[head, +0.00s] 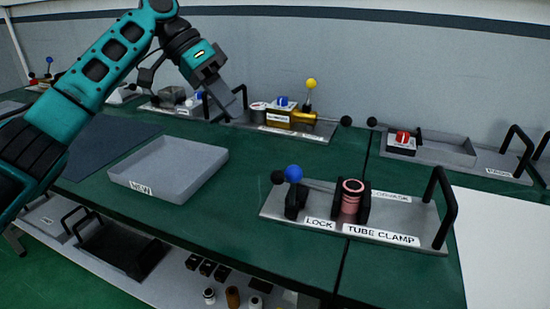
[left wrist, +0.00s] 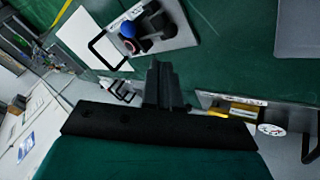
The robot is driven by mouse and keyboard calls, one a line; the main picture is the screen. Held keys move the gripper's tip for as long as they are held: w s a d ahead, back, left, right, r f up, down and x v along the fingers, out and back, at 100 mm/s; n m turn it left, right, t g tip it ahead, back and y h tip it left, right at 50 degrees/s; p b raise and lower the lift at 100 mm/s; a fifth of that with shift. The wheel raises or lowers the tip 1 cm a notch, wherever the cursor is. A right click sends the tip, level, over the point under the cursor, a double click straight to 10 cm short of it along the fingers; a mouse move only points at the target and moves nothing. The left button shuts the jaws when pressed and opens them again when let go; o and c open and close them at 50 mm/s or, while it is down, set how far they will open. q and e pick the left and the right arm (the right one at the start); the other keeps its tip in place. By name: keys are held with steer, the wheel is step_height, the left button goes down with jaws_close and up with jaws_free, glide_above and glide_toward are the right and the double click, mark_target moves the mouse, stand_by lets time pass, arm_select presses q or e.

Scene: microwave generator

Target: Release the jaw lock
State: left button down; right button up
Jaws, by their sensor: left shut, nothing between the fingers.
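The tube clamp plate (head: 275,207) lies on the green bench right of centre in the head view, labelled LOCK and TUBE CLAMP. At its left end stands the lock lever, with a blue ball knob (head: 294,173) on top and a black knob beside it. A pink ribbed tube (head: 352,197) stands upright between the black clamp jaws. The blue knob also shows in the left wrist view (left wrist: 127,29). My left gripper (head: 238,105) is shut and empty, raised above the bench, up and left of the knob and apart from it. Its fingers show in the left wrist view (left wrist: 165,82). My right gripper is not in view.
An empty grey NEW tray (head: 215,160) lies left of the clamp plate. Behind stand a yellow-knob fixture (head: 311,85) and a plate with a red switch (head: 402,137). A black handle (head: 446,207) rises at the clamp plate's right end. Bench between tray and clamp is clear.

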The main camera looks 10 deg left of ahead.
arm_select(q)
steer(key=shift+f, duration=0.1)
steer(key=b, duration=0.2)
glide_toward(293, 187)
steer(key=w+d+f, duration=0.2)
steer(key=f, duration=0.1)
steer(key=shift+w+d+f, duration=0.15)
steer(key=shift+f, duration=0.15)
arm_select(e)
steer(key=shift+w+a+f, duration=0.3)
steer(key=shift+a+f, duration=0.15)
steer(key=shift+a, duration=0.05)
